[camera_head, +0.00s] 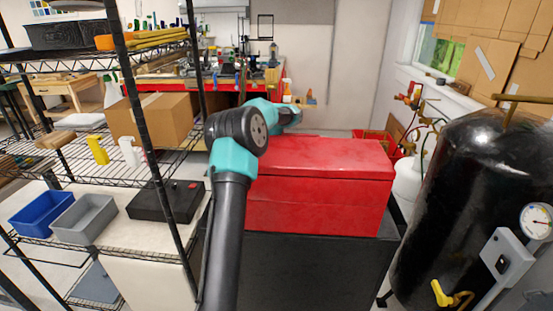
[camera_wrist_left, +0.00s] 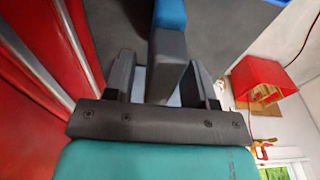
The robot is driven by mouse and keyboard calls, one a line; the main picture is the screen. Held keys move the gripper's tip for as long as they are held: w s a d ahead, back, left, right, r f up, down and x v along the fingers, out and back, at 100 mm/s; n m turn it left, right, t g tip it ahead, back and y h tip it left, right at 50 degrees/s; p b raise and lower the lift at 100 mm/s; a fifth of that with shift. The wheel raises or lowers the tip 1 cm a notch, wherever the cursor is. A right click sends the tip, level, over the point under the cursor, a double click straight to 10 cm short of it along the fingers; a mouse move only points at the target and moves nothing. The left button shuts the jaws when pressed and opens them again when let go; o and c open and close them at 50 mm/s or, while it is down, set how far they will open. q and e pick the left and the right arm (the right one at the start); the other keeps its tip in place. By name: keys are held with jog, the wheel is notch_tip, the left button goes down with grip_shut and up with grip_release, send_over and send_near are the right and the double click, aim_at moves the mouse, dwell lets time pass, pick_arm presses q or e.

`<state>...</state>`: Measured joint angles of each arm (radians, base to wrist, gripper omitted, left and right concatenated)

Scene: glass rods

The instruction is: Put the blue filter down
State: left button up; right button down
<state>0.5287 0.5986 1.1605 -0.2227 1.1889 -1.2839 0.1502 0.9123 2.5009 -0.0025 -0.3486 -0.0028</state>
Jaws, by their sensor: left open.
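In the left wrist view my left gripper (camera_wrist_left: 161,85) is open, with one dark finger on each side. A dark grey block (camera_wrist_left: 172,62) with a blue end (camera_wrist_left: 171,14) stands out between and beyond the fingers. Small pale blue patches show beside and below it. I cannot tell whether this is the blue filter, or whether the fingers touch it. In the head view an arm of mine rises in the middle and bends away behind its dark and teal joint; its gripper is hidden there. No right gripper shows.
A red toolbox (camera_head: 318,186) stands on a black cabinet (camera_head: 300,265) beside the arm. A wire shelf with a blue bin (camera_head: 41,212) and a grey bin (camera_head: 84,218) is at left. A black tank (camera_head: 455,195) is at right. A red crate (camera_wrist_left: 262,80) shows in the wrist view.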

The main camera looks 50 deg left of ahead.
pick_arm(q)
notch_tip(320, 180, up, 12)
jog(key=shift+s+a, duration=0.4)
jog(key=shift+a, duration=0.05)
jog(key=shift+o, duration=0.4)
